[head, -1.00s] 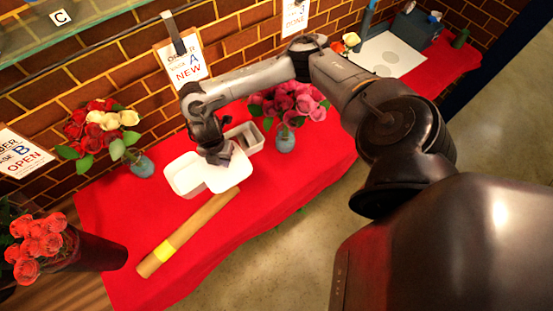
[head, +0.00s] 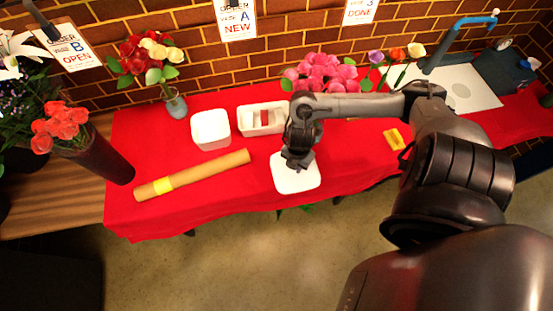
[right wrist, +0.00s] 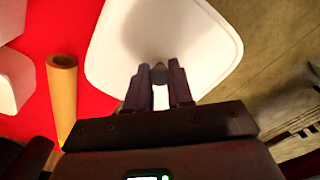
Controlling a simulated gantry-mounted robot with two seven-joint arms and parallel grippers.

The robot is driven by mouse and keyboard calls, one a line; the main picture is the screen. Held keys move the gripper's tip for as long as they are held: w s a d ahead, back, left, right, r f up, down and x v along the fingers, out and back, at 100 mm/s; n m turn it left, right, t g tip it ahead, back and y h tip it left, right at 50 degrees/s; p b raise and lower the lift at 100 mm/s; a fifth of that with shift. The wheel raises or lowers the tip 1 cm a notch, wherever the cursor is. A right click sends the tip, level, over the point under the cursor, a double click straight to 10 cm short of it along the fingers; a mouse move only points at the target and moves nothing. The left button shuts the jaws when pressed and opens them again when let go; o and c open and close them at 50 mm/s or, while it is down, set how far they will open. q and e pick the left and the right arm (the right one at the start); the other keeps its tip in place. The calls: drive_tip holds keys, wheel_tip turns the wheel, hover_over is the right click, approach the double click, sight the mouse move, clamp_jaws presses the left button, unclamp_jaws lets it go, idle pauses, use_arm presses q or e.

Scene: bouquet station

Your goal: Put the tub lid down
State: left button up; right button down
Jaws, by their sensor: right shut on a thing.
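The white tub lid (head: 297,178) is in my right gripper (head: 297,163), over the front part of the red table, right of the tub. In the right wrist view the lid (right wrist: 165,45) spans the top, with the gripper (right wrist: 158,72) shut on its small central knob. I cannot tell whether the lid touches the cloth. The white tub (head: 211,130) stands open on the table, left of a shallow tray. My left gripper is not in view.
A cardboard tube (head: 205,175) with a yellow band lies left of the lid. A divided tray (head: 262,119) holds a red item. A yellow item (head: 394,139) lies to the right. Vases of red (head: 177,106) and pink flowers (head: 325,75) stand at the back. The table's front edge is close to the lid.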

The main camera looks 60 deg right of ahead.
sight(276, 155)
drive_tip(key=shift+s+d+f, duration=0.1)
drive_tip(key=shift+s+f, duration=0.4)
drive_tip(key=shift+s, duration=0.05)
drive_tip(key=w+d+f+b, duration=0.1)
drive_tip(key=w+f, duration=0.1)
drive_tip(key=w, duration=0.1)
drive_tip(key=w+d+f+b, duration=0.1)
drive_tip(key=w+f, duration=0.1)
drive_tip(key=w, duration=0.2)
drive_tip(key=w+d+f+b, duration=0.1)
drive_tip(key=w+d+f, duration=0.1)
drive_tip(key=w+f, duration=0.1)
drive_tip(key=shift+w, duration=0.3)
drive_tip(key=shift+f+b, duration=0.7)
drive_tip(key=shift+f, duration=1.25)
drive_tip(key=shift+f, duration=0.2)
drive_tip(key=c, duration=1)
unclamp_jaws()
drive_tip(key=shift+r, duration=0.1)
drive_tip(key=shift+r, duration=0.1)
